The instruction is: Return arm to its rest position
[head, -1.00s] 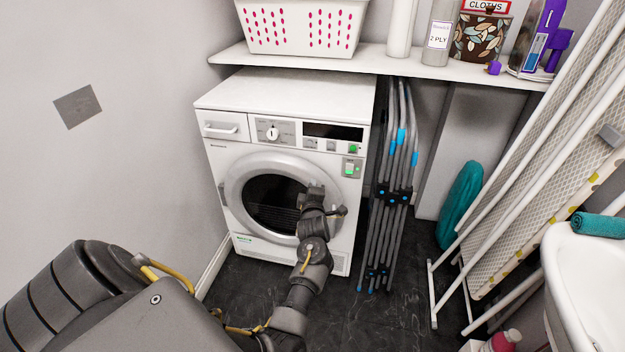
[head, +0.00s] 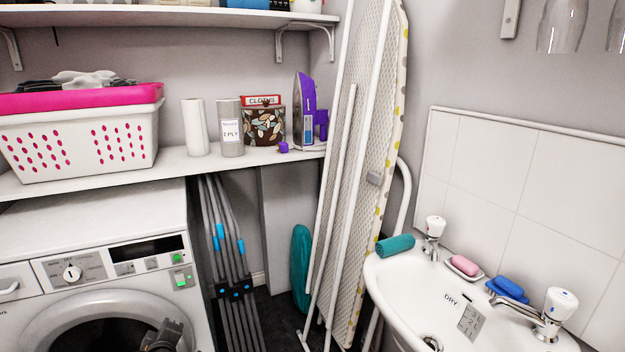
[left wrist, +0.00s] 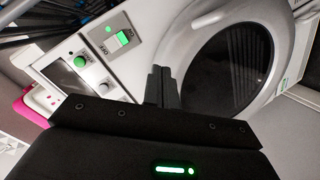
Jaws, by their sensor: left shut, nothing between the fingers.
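The white dryer (head: 95,215) stands at the lower left of the head view. Its round door looks closed, and the door's dark glass (left wrist: 225,65) fills the right of the left wrist view. My left gripper (left wrist: 162,85) is shut and empty, its dark fingers together in front of the dryer's front. In the head view only a dark part of my left arm shows at the bottom edge, before the door. A lit green button (left wrist: 123,38) and the control panel lie to the fingers' left in the wrist view. My right gripper is not in view.
A folded grey airer (head: 232,265) stands right of the dryer. A white ironing board (head: 370,170) leans beside the white sink (head: 400,290). A shelf above the dryer holds a laundry basket (head: 85,140) and an iron (head: 304,110). Dark floor shows between airer and board.

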